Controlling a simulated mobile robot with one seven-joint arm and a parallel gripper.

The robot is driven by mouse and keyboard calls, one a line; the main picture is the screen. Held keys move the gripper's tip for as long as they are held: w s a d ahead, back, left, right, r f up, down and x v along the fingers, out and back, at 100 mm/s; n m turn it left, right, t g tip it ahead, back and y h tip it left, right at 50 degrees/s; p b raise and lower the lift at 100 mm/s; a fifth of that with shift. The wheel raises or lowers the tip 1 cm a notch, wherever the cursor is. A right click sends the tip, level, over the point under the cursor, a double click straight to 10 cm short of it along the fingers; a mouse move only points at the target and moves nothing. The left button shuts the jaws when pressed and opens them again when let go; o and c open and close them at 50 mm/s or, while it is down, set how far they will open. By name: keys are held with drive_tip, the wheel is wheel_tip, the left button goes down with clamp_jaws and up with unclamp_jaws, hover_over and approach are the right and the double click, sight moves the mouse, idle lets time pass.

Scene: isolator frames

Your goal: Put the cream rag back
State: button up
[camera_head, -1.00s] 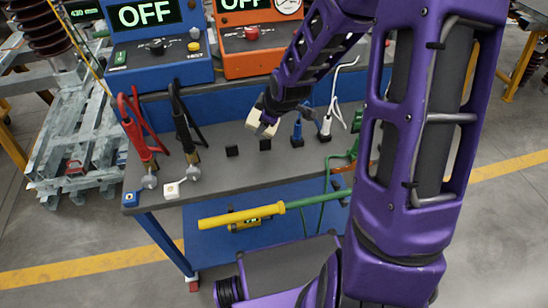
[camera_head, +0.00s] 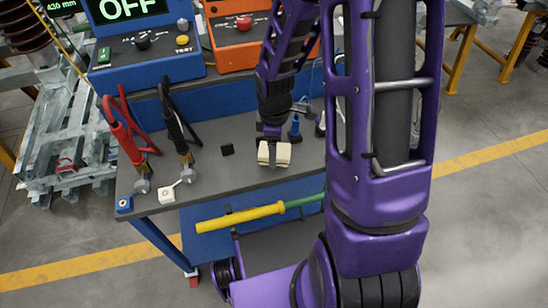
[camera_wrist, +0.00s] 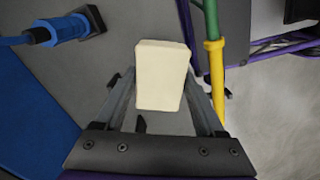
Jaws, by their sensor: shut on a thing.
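The cream rag (camera_head: 283,155) looks like a small pale block. My gripper (camera_head: 273,146) is shut on it and points down near the front edge of the grey bench top (camera_head: 222,181). In the wrist view the rag (camera_wrist: 162,62) sits between the two fingers of my gripper (camera_wrist: 162,88), with the grey top behind it. Whether the rag touches the bench top is unclear.
A black block (camera_head: 227,149), red clamp lead (camera_head: 128,139) and black clamp lead (camera_head: 177,135) are on the bench to the left. A blue connector (camera_head: 295,128) stands behind the rag. A yellow-green pole (camera_head: 240,217) lies below the front edge.

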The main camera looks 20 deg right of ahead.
drive_tip(key=shift+f, duration=1.8)
drive_tip(key=shift+f+b, duration=0.15)
drive_tip(key=shift+b, duration=0.2)
drive_tip(key=o, duration=1.2)
drive_tip(key=shift+c, duration=0.2)
wheel_tip(320, 180, up, 12)
drive_tip(key=shift+r+p, duration=0.2)
drive_tip(key=shift+p, duration=0.65)
